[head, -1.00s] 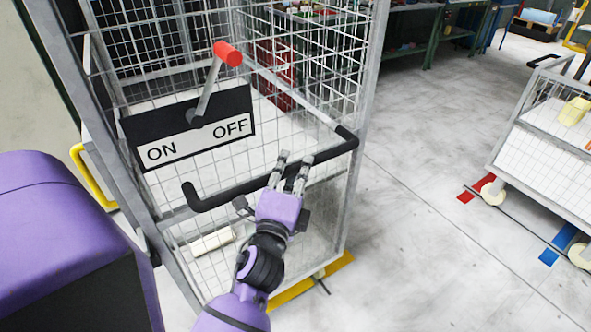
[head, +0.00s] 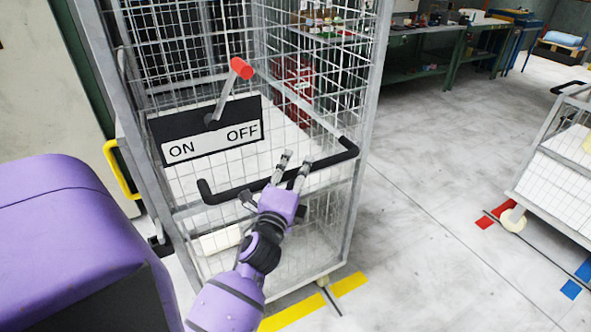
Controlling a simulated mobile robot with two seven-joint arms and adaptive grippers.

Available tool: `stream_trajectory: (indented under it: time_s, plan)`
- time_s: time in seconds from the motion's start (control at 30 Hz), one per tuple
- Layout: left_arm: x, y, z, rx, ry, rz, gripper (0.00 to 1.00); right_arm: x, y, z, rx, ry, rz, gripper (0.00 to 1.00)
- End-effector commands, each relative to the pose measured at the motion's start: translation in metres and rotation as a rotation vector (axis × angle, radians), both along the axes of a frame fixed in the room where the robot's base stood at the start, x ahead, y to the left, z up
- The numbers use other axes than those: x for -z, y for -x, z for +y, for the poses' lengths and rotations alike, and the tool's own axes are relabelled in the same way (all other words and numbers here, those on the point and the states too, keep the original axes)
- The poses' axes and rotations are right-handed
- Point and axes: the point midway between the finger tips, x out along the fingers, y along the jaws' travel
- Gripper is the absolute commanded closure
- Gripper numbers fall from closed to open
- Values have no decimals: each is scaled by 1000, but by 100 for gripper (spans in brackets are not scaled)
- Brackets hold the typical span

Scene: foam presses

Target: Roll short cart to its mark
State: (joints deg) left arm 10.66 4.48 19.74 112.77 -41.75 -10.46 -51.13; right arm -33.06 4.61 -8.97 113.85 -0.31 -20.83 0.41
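The low mesh cart (head: 560,190) stands at the right edge, partly cut off, with a black handle (head: 568,88). Red (head: 487,219) and blue (head: 571,289) floor marks lie beside it. A tall wire-cage cart (head: 352,215) stands in front of me. It bears a black ON/OFF plate (head: 180,128) with a red-tipped lever (head: 241,68) and a black handle bar (head: 232,192). My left gripper (head: 292,170) is at this bar, its two fingers apart; whether they touch it is unclear. My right gripper is not in view.
A yellow floor strip (head: 350,283) lies at the tall cart's near lower edge. Green workbenches (head: 425,75) stand at the back. Grey floor (head: 430,180) is clear between the two carts. A wall is at the left.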

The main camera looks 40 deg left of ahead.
Motion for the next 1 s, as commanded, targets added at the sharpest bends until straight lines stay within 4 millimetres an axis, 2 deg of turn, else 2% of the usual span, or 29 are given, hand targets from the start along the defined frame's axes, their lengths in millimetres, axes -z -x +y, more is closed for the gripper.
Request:
stream_trajectory:
  time_s: [0.27,0.5,0.7,1.0]
  plan:
    - [2,7,-2,-1,4,1,61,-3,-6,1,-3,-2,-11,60]
    - [7,43,-17,-2,4,1,61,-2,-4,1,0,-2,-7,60]
    - [9,65,-26,-2,1,-1,61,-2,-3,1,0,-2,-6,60]
    - [9,70,-28,-1,-1,-2,61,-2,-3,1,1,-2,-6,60]
